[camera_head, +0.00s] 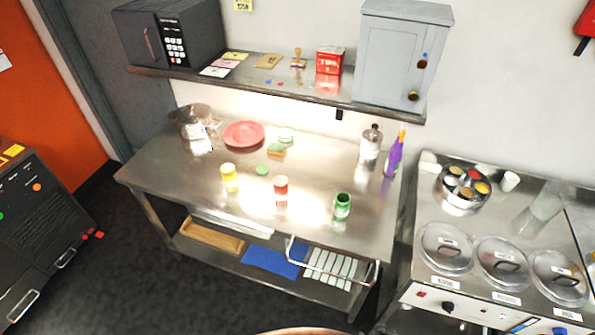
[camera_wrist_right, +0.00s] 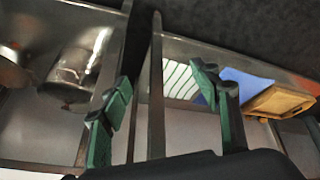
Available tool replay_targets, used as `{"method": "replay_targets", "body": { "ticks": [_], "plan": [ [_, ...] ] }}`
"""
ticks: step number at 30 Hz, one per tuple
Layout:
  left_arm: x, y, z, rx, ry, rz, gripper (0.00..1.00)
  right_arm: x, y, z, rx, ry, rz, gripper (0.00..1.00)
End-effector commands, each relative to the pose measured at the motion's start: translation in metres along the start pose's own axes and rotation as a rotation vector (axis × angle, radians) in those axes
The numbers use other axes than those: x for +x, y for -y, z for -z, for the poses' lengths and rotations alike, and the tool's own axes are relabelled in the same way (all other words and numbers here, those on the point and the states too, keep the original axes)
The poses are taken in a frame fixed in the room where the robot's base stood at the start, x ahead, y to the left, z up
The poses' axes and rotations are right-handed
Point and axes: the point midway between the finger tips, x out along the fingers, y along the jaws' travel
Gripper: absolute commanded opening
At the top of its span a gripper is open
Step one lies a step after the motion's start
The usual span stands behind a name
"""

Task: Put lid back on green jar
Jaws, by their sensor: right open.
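The green jar (camera_head: 342,206) stands upright near the front right of the steel table, and its top looks uncovered. A flat green lid (camera_head: 262,170) lies on the table to the left of it, behind the yellow and red jars. My right gripper (camera_wrist_right: 163,88) shows only in the right wrist view, with its green-padded fingers apart and nothing between them. It faces the table's lower shelf and legs, away from the jar and lid. My left gripper is not in view.
A yellow jar (camera_head: 229,178) and a red jar (camera_head: 281,188) stand near the lid. A pink plate (camera_head: 244,134), a metal pot (camera_head: 193,122) and a purple bottle (camera_head: 394,157) are farther back. A wall shelf (camera_head: 250,84) overhangs the back. A rail (camera_head: 330,272) runs along the front.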

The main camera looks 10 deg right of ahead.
Motion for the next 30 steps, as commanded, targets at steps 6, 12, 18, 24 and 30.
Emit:
{"method": "replay_targets", "body": {
  "ticks": [6, 12, 18, 24, 30],
  "plan": [
    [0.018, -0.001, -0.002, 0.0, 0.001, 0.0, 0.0, 0.087, 0.033, -0.142, -0.047, 0.159, 0.054, 0.57],
    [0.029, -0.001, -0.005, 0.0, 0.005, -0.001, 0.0, 0.115, 0.05, -0.254, -0.086, 0.271, 0.088, 0.57],
    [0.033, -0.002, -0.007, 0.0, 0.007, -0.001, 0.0, 0.117, 0.057, -0.314, -0.108, 0.332, 0.103, 0.57],
    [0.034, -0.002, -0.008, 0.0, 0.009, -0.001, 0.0, 0.115, 0.057, -0.326, -0.113, 0.345, 0.106, 0.57],
    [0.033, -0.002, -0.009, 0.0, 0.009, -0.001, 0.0, 0.115, 0.057, -0.326, -0.112, 0.345, 0.106, 0.55]
  ]
}}
